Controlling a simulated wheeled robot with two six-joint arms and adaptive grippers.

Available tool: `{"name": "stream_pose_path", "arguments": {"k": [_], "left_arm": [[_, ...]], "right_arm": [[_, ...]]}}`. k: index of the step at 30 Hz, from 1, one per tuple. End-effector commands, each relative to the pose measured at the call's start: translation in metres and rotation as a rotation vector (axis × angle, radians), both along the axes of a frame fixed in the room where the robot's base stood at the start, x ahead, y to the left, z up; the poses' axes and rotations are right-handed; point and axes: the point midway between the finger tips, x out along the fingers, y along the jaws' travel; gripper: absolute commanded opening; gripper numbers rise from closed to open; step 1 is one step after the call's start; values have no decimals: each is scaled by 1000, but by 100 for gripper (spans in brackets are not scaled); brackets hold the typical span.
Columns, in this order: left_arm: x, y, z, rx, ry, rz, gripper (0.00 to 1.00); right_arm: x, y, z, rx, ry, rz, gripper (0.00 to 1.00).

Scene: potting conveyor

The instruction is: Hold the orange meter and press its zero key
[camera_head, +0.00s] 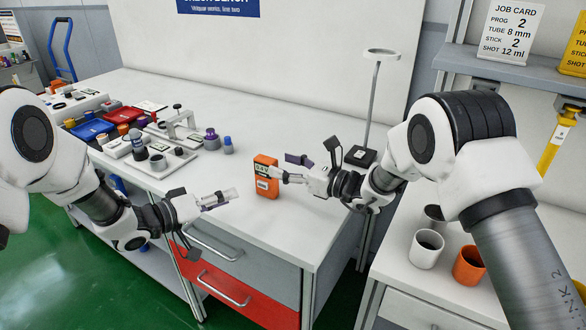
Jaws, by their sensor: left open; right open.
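The orange meter (266,187) stands upright on the white bench, near its front edge. My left gripper (232,198) is open and empty, to the left of the meter near the bench's front edge, fingers pointing right and apart from the meter.
Coloured trays (90,128) and small fixtures crowd the bench's left part. A purple-capped bottle (211,140) and a blue-capped one (228,145) stand behind my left gripper. A ring stand (374,100) rises behind my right gripper. Cups, one white (426,250), stand at right. The bench's back middle is clear.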

Motion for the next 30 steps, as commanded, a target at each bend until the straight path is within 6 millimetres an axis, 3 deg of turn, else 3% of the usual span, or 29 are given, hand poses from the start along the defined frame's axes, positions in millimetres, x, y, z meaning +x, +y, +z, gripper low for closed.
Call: {"name": "stream_pose_path", "arguments": {"k": [9,18,23,26,27,30], "left_arm": [[0,0,0,0,0,0,42],[0,0,0,0,0,0,42],[0,0,0,0,0,0,42],[0,0,0,0,0,0,42],[0,0,0,0,0,0,35],[0,0,0,0,0,0,0]], "right_arm": [[30,43,0,-1,-3,2,60],[33,47,0,-1,-2,1,60],[33,47,0,-1,-2,1,4],[33,47,0,-1,-2,1,0],[32,47,0,-1,-2,1,0],[32,47,0,-1,-2,1,0]]}}
